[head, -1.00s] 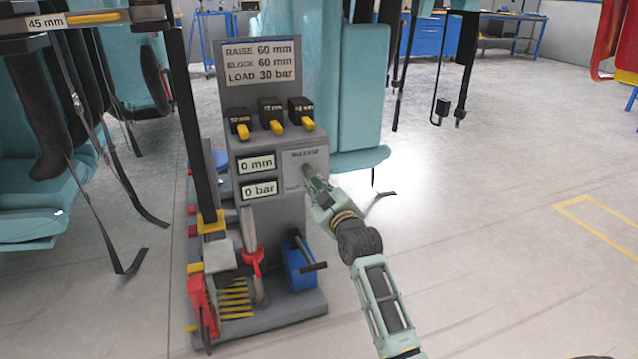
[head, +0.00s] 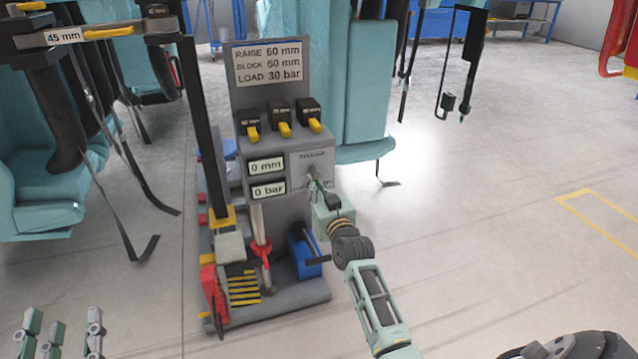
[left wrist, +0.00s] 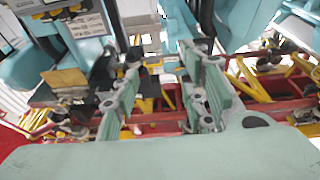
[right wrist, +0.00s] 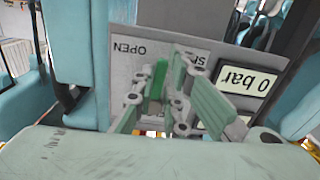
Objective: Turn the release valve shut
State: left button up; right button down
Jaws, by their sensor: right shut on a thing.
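The release valve (head: 314,171) is on the plate at the right of the grey console, beside the two displays. My right gripper (head: 316,187) reaches it from the front right and is shut on its handle. In the right wrist view the fingers (right wrist: 170,80) are close together in front of the plate (right wrist: 122,70), which reads OPEN and a partly covered word starting SH.
The console displays read 0 mm (head: 266,166) and 0 bar (head: 268,189). Three black boxes with yellow levers (head: 284,129) sit above. A jack stand with a red-collared lever (head: 260,248) and a blue part (head: 305,255) stand below. Teal seats (head: 362,148) hang around; floor at right is clear.

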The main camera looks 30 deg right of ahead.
pick_arm(q)
jog(key=s+a+f+g+y+p, duration=0.1)
jog(key=s+a+f+g+p, duration=0.1)
jog(key=f+g, duration=0.45)
jog(key=s+a+f+g+y+p, duration=0.1)
jog(key=s+f+g+y, duration=0.15)
jog(key=f, duration=0.65)
pick_arm(e)
jog(key=m+p, duration=0.1)
jog(key=m, duration=0.2)
jog(key=a+m+p, duration=0.1)
jog(key=m, duration=0.2)
jog(key=a+r+m+p, duration=0.1)
jog(key=m, duration=0.2)
jog(key=shift+w+r+m, duration=0.1)
jog(key=shift+w+m, duration=0.1)
jog(key=shift+m, duration=0.1)
pick_arm(q)
jog(key=s+a+f+g, duration=0.2)
jog(key=s+f+g, duration=0.1)
jog(key=s, duration=0.3)
jog(key=s+a+f+g+y, duration=0.1)
jog(key=s+a+f+g, duration=0.1)
jog(key=s+f+g, duration=0.2)
jog(key=s, duration=0.3)
jog(key=shift+a+n+g, duration=0.35)
jog(key=shift+n+g, duration=0.05)
jog(key=shift+s+f, duration=0.1)
